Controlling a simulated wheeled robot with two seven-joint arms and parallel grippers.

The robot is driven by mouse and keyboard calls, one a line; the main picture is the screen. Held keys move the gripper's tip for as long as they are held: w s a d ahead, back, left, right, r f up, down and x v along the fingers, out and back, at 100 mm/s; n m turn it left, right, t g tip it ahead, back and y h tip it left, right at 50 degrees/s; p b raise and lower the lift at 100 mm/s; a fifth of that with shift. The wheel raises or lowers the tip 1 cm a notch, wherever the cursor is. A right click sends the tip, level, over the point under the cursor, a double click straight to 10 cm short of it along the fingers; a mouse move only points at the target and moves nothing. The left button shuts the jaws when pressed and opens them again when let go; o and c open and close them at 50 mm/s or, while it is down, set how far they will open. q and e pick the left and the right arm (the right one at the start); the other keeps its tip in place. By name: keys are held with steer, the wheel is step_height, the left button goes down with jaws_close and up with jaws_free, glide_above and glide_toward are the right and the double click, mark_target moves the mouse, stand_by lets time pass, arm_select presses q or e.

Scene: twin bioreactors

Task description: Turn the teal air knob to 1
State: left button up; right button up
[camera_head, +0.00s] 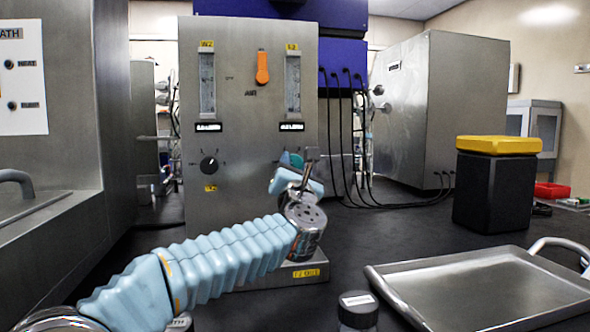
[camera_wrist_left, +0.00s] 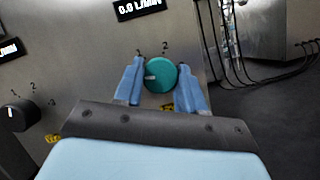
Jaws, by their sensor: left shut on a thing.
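The teal air knob (camera_wrist_left: 161,75) is round and sits on the steel panel (camera_head: 248,125), with a pale pointer mark at its left side. Printed numbers 1 and 2 show above it in the left wrist view. My left gripper (camera_wrist_left: 162,80) has its two blue fingers on either side of the knob and is shut on it. In the head view the knob (camera_head: 291,159) is partly hidden behind my left gripper (camera_head: 298,180). The display above the knob reads 0.0 L/MIN in the wrist view. My right gripper is not in view.
A black knob (camera_head: 209,165) is left of the teal one. Two flow tubes and an orange lever (camera_head: 262,68) are higher on the panel. Black cables (camera_head: 352,150) hang to the right. A metal tray (camera_head: 480,290), a dark bottle (camera_head: 358,310) and a yellow-lidded black box (camera_head: 495,185) stand on the bench.

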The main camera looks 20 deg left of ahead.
arm_select(q)
steer(key=m+h, duration=0.1)
steer(key=m, duration=0.1)
steer(key=shift+r+m, duration=0.15)
steer(key=shift+m, duration=0.15)
steer(key=m+h+p, duration=0.2)
steer(key=m, duration=0.2)
steer(key=shift+r+m+p, duration=0.1)
steer(key=shift+m+p, duration=0.2)
steer(key=shift+m, duration=0.1)
steer(key=shift+m+h, duration=0.5)
steer(key=shift+m, duration=0.3)
steer(key=shift+m+g+h+p, duration=0.3)
steer(key=shift+m+g, duration=0.2)
steer(key=shift+m, duration=0.7)
steer(key=o, duration=1.1)
steer(key=shift+c, duration=0.2)
steer(key=shift+s, duration=0.1)
